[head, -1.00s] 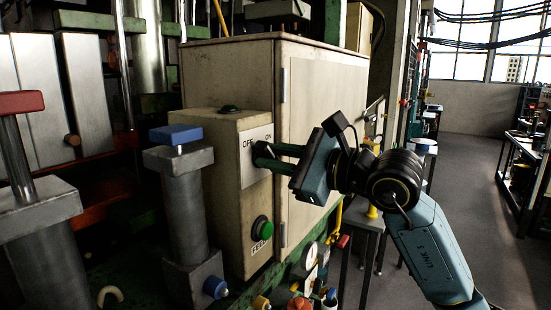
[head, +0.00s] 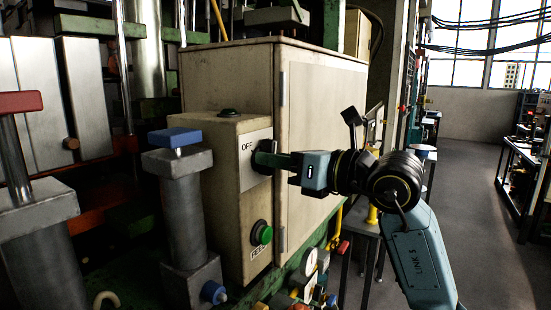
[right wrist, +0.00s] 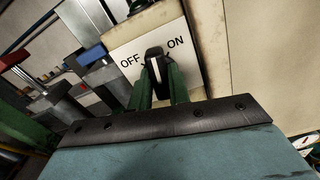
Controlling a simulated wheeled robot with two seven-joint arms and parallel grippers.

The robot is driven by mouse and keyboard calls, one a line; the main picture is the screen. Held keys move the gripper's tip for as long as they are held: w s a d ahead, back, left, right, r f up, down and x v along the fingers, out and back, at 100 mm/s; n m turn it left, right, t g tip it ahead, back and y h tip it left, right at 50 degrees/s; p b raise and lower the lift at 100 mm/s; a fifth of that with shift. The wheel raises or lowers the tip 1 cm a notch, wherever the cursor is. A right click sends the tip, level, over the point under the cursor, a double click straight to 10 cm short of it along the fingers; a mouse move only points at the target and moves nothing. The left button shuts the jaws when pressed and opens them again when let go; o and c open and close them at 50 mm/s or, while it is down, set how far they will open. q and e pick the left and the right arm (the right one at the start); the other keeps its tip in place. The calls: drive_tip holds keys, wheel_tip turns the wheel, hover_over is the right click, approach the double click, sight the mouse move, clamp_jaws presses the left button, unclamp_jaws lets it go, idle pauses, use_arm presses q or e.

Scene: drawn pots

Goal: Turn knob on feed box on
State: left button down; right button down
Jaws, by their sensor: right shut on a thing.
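The feed box (head: 222,190) is a cream box with a white OFF/ON plate (head: 252,172) on its front. In the head view my right gripper (head: 266,160) reaches in from the right, its green fingers at the plate, covering the ON word. In the right wrist view the black knob (right wrist: 154,62) sits between the words OFF and ON. Its white mark points up the picture, between the two words. My right gripper (right wrist: 160,88) is shut on the knob, a green finger on each side. My left gripper is not in view.
A green button (head: 261,233) sits below the plate, above a FEED label. A grey post with a blue top (head: 176,137) stands left of the box. A large cream cabinet (head: 325,130) is behind. Gauges and valves (head: 309,262) lie below. Open floor (head: 480,210) is at the right.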

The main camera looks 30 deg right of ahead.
drive_tip(key=shift+m+p, duration=1.3)
drive_tip(key=shift+m, duration=2)
drive_tip(key=shift+d, duration=0.1)
drive_tip(key=c, duration=1.3)
unclamp_jaws()
drive_tip(key=shift+f, duration=0.1)
drive_tip(key=shift+b+v, duration=1.9)
drive_tip(key=shift+v, duration=4.8)
